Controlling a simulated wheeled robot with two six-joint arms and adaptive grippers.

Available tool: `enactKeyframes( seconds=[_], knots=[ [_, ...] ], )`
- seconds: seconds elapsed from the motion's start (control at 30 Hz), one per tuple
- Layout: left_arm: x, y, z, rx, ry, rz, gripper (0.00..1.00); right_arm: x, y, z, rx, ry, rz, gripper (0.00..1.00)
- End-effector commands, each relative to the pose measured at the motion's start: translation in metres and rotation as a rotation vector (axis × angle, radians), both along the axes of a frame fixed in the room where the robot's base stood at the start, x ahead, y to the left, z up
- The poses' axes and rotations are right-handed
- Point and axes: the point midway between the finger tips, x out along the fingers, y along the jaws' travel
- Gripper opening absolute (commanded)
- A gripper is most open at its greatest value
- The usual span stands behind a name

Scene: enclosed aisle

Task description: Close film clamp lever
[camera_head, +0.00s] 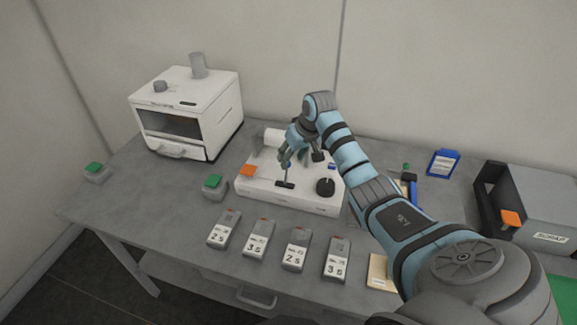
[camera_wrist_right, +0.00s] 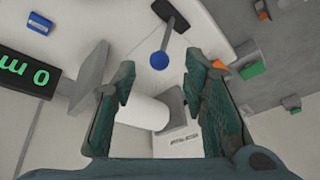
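The white film device (camera_head: 260,187) stands on the table. In the right wrist view a dark clamp bar (camera_wrist_right: 173,15) lies on its white top, with a thin rod leading to a blue ball knob (camera_wrist_right: 160,61), apparently the lever. The bar (camera_head: 285,184) also shows near the device's front edge in the head view. My right gripper (camera_head: 296,152) is over the device. In the wrist view its two fingers (camera_wrist_right: 158,78) are apart, with the blue knob seen in the gap just beyond the tips; contact cannot be told. My left gripper is not in view.
A white roll (camera_wrist_right: 144,112) and a grey plate (camera_wrist_right: 91,72) stand near the fingers. A black knob (camera_head: 326,187) is on the device's right. Several labelled grey blocks (camera_head: 260,238) line the table front. A white oven-like box (camera_head: 190,110) stands left, a scrap bin (camera_head: 545,215) right.

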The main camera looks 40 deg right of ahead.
Motion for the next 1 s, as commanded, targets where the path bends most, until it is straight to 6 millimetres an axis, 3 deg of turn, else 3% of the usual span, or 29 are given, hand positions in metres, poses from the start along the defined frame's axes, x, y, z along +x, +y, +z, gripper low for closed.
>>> enactKeyframes(
  seconds=[0.03, 0.2, 0.57, 0.83, 1.0],
  knots=[
    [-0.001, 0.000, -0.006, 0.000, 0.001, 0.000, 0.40, 0.005, 0.001, -0.015, 0.005, 0.001, -0.002, 0.40],
    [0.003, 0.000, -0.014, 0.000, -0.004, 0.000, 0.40, 0.016, -0.001, -0.042, 0.000, -0.001, -0.003, 0.40],
    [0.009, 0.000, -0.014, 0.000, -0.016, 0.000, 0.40, 0.020, -0.002, -0.049, -0.001, -0.002, -0.004, 0.40],
    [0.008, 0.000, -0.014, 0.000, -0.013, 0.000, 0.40, 0.019, -0.002, -0.049, -0.001, -0.001, -0.005, 0.00],
    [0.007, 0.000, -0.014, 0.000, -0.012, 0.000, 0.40, 0.019, -0.002, -0.049, -0.003, -0.001, -0.004, 0.00]
  ],
)
